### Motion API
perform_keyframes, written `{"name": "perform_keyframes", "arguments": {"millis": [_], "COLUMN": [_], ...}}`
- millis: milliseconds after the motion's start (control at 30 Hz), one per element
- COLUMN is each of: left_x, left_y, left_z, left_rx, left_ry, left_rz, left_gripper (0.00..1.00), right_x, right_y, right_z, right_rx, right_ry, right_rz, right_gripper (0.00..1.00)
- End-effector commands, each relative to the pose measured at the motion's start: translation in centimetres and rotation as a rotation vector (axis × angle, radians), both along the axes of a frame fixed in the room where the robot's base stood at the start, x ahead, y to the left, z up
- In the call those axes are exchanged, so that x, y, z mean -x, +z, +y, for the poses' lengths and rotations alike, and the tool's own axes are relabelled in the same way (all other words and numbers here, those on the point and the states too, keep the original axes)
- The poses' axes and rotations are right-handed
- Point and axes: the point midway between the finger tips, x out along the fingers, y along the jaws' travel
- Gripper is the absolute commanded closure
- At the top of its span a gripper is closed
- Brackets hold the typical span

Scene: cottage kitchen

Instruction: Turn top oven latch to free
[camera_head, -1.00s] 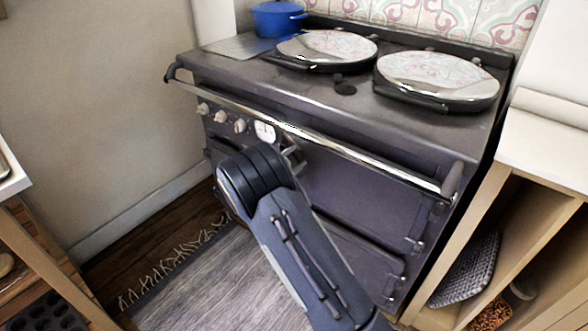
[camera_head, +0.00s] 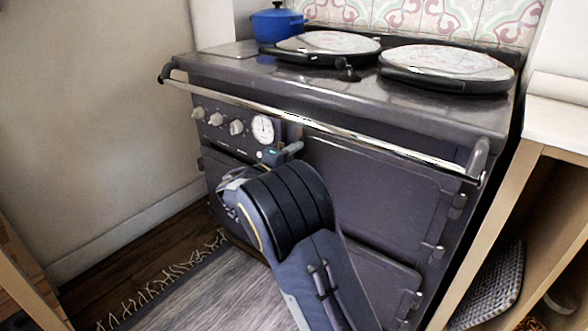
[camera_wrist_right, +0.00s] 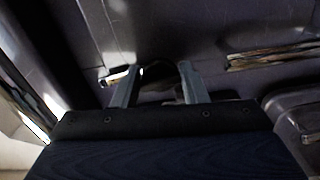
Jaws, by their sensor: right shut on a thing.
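The top oven door (camera_head: 375,185) is a dark panel on the front of the grey range cooker, flush with its front. My right gripper (camera_head: 290,150) is at the door's upper left edge, just right of the round dial. In the right wrist view my right gripper's two fingers (camera_wrist_right: 158,88) stand a little apart, closed on the top oven latch. The latch is mostly hidden between and behind the fingers, so its angle is hard to tell. A shiny metal piece shows beside the left finger. My left gripper is out of view.
A chrome rail (camera_head: 330,128) runs across the cooker front above my right gripper. Knobs (camera_head: 215,119) and a white dial (camera_head: 263,129) are to the left. The lower door (camera_head: 375,280) is below. A wooden shelf unit (camera_head: 500,210) stands close on the right.

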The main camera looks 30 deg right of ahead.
Motion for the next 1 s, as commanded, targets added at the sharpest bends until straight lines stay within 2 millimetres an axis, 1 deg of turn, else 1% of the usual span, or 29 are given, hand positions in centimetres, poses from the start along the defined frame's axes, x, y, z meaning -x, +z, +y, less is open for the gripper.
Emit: {"name": "perform_keyframes", "arguments": {"millis": [33, 233, 433, 833, 867, 967, 1000], "left_x": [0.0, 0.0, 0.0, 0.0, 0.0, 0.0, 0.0], "left_y": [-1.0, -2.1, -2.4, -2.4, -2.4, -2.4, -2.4], "left_z": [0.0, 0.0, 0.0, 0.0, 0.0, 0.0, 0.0], "left_rx": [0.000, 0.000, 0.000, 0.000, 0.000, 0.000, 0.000], "left_ry": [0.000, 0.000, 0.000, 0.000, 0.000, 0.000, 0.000], "left_rz": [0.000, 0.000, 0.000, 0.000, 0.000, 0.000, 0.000], "left_gripper": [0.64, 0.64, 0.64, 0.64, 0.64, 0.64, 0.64], "right_x": [0.0, 0.0, 0.0, 0.0, 0.0, 0.0, 0.0], "right_y": [-0.5, -0.3, -0.1, -0.1, -0.1, -0.1, 0.0], "right_z": [0.0, 0.0, -0.1, 0.0, 0.0, 0.0, 0.0], "right_rx": [-0.011, -0.037, -0.049, -0.051, -0.051, -0.051, -0.051], "right_ry": [-0.001, -0.001, -0.002, -0.002, -0.002, -0.002, -0.001], "right_rz": [-0.023, -0.087, -0.115, -0.121, -0.121, -0.120, -0.120], "right_gripper": [1.00, 1.00, 1.00, 1.00, 0.57, 0.44, 0.43]}}
